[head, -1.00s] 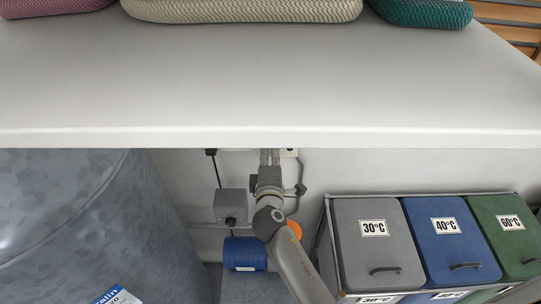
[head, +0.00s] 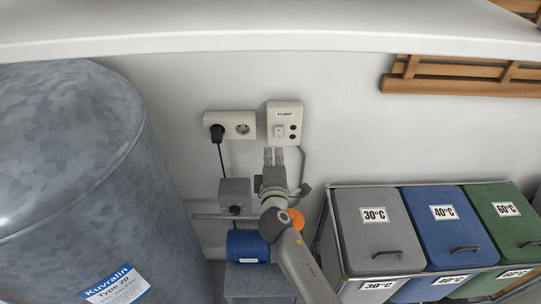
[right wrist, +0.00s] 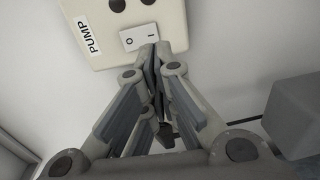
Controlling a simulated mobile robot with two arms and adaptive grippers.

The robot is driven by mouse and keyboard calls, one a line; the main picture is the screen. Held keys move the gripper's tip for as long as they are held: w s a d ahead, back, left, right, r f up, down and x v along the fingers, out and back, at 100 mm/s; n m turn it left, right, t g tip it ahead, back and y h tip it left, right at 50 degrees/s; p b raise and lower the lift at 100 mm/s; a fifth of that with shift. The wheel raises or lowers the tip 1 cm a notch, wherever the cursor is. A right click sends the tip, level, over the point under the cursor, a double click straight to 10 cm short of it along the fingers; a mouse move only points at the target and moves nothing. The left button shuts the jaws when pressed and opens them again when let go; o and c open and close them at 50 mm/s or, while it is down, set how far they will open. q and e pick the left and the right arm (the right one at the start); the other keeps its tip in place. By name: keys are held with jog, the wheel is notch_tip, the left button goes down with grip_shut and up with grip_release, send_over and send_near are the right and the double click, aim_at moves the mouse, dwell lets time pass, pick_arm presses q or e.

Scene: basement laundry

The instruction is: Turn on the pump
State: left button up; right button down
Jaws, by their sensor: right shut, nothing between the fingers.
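The pump switch panel (head: 285,108) is a cream plate on the back wall, labelled PUMP. It carries a white rocker switch (head: 279,131) and two dark round spots beside it. In the right wrist view the rocker (right wrist: 138,36) shows the marks O and I, and the panel (right wrist: 110,48) fills the top. My right gripper (head: 274,152) is shut and empty, just below the rocker in the head view. In the right wrist view its fingertips (right wrist: 154,50) are by the I end of the rocker; I cannot tell whether they touch. My left gripper is not in view.
A socket plate (head: 243,127) with a black plug (head: 217,133) is left of the panel. A grey box (head: 235,191) and blue motor (head: 247,246) sit below. A big metal tank (head: 70,160) stands left, lidded bins (head: 374,250) right. A white shelf (head: 250,35) overhangs.

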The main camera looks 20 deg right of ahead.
pick_arm(q)
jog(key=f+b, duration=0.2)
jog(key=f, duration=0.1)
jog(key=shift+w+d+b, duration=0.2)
jog(key=shift+b, duration=0.15)
pick_arm(e)
jog(key=f+v, duration=0.2)
jog(key=v, duration=0.6)
jog(key=shift+s, duration=0.45)
